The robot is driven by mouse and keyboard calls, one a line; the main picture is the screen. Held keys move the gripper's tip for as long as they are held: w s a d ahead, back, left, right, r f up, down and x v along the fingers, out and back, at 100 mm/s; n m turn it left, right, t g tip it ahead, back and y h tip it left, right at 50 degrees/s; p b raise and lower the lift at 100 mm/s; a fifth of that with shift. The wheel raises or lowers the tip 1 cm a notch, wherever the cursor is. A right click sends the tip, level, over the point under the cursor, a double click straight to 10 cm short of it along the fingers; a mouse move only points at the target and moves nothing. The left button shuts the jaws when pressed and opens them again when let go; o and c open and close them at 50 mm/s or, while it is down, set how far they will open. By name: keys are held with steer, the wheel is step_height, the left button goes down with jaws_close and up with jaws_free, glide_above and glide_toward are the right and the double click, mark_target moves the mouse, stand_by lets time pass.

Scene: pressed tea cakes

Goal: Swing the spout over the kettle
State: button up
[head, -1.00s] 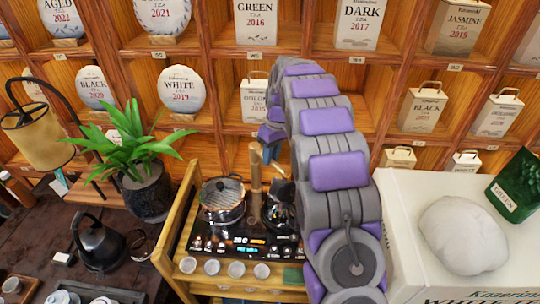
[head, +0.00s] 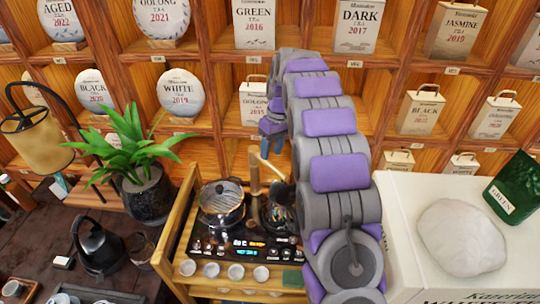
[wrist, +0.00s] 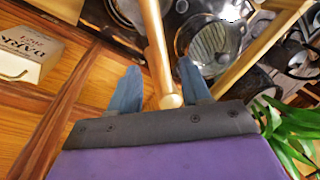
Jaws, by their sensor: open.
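The tan spout (head: 255,172) stands at the back of the black stove panel, between a glass-lidded pot (head: 221,207) and a dark kettle (head: 279,212). In the head view its upper part appears to bend right, toward the dark kettle; its exact end is unclear. My gripper (head: 271,142) is by the spout's top, mostly hidden behind my arm. In the wrist view its blue fingers (wrist: 160,88) are open, with the spout's tan rod (wrist: 157,50) running between them. I cannot tell whether either finger touches it. The glass lid (wrist: 212,42) shows right of the rod.
A wooden shelf wall (head: 215,90) with tea cakes and tins stands close behind. A potted plant (head: 148,192) and another black kettle (head: 100,248) are at the left. Small cups (head: 236,271) line the stand's front. A white box (head: 400,215) is at the right.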

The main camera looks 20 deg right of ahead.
step_height(320, 180, up, 13)
steer(key=w+d+p, duration=0.1)
steer(key=d+p, duration=0.1)
steer(key=p, duration=0.3)
steer(key=shift+d+r, duration=0.15)
steer(key=shift+d, duration=0.1)
steer(key=s+a+r+m, duration=0.15)
steer(key=s+a, duration=0.25)
steer(key=s, duration=0.6)
steer(key=s+a+r+m, duration=0.15)
steer(key=s+a, duration=0.25)
steer(key=s, duration=0.6)
steer(key=s+a+f+h, duration=0.1)
steer(key=s+f, duration=0.3)
steer(key=s, duration=0.8)
steer(key=s+a+f+m+g+h+b, duration=0.1)
steer(key=s+f, duration=0.3)
steer(key=s, duration=0.9)
steer(key=shift+a+f+m, duration=0.15)
steer(key=shift+f+m, duration=0.15)
